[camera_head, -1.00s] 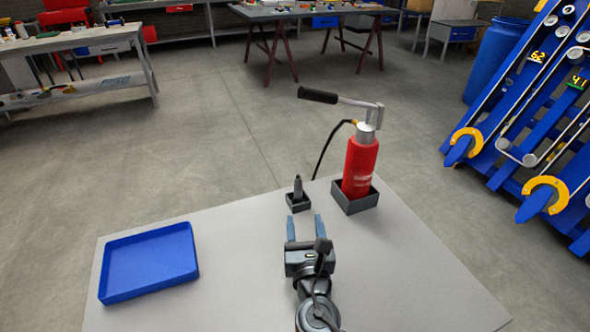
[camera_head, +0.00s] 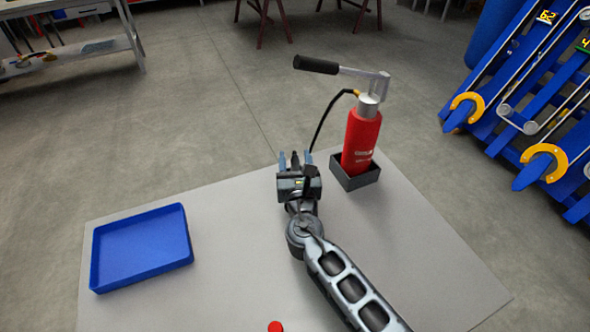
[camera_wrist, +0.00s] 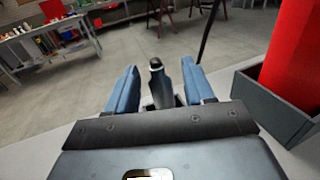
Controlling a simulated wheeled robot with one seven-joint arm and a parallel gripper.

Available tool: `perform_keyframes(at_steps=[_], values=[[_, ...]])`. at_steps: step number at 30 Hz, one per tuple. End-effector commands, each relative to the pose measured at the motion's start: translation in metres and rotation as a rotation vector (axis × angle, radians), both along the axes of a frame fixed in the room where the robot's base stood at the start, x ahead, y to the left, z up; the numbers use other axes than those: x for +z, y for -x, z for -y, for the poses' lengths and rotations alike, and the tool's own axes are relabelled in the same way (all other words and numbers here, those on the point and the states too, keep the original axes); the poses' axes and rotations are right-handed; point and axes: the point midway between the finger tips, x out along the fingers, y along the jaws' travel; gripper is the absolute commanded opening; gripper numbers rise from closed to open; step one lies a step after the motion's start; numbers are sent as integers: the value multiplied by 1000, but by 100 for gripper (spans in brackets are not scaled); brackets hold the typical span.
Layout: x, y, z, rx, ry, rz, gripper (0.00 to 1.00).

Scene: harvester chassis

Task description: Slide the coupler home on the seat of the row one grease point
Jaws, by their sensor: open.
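The coupler (camera_wrist: 158,80) is a dark upright piece with a narrower neck and round top, standing in a small dark holder on my grey table top. In the wrist view it is between the blue fingers of my gripper (camera_wrist: 157,75), with visible gaps on both sides. In the head view my gripper (camera_head: 295,158) hides most of it. The gripper is open, around the coupler but not closed on it. The blue harvester chassis (camera_head: 540,118) stands at the right. Which part is the row one grease point, I cannot tell.
A red grease pump (camera_head: 361,140) with a lever and black hose (camera_head: 322,125) stands in a dark square holder (camera_head: 352,180), close right of my gripper. An empty blue tray (camera_head: 140,250) lies at the left. Workbenches stand behind. The floor between is clear.

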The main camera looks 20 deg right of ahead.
Motion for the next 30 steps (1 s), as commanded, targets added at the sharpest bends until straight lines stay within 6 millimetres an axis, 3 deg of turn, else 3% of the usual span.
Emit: perform_keyframes(at_steps=[8, 24, 30], values=[[-1, -3, 1, 0, 0, -1, 53], [0, -3, 1, 1, 0, -1, 2], [0, -3, 1, 1, 0, 0, 0]])
